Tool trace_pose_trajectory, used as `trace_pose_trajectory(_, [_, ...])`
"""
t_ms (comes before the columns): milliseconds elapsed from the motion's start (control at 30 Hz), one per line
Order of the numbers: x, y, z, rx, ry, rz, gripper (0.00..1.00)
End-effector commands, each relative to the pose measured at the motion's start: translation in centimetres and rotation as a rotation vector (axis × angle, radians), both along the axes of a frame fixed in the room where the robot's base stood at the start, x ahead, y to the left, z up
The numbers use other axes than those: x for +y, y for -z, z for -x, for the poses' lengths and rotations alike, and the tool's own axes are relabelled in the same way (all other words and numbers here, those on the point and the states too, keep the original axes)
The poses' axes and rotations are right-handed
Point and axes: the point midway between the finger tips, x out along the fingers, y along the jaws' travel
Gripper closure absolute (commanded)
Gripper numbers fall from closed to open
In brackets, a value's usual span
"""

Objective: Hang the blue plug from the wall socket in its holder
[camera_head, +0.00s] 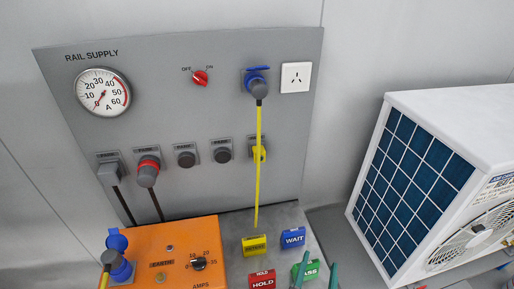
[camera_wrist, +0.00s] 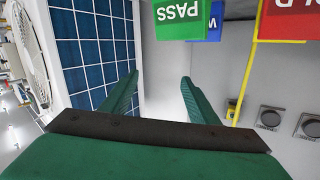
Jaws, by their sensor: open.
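A small yellow bracket (camera_head: 261,154), which looks like the holder, is on the panel behind the cable and appears empty. My gripper (camera_head: 318,270) is at the bottom edge of the head view, below and to the right of the plug. Its green fingers are apart, with nothing between them in the wrist view (camera_wrist: 160,79).
An orange box (camera_head: 180,245) with another blue connector (camera_head: 119,262) stands at lower left. PASS (camera_head: 308,270), WAIT (camera_head: 292,238), HOLD (camera_head: 262,279) and yellow (camera_head: 254,245) blocks are near my gripper. A red rotary switch (camera_head: 200,78) is left of the socket. A white unit (camera_head: 440,110) stands right.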

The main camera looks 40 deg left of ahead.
Motion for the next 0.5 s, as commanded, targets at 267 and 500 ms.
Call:
trace_pose_trajectory(267, [6.0,-8.1,-6.0,-0.042,-0.135,-0.032,0.45])
trace_pose_trajectory(500, [11.2,-16.2,-8.7,-0.076,-0.262,-0.037,0.45])
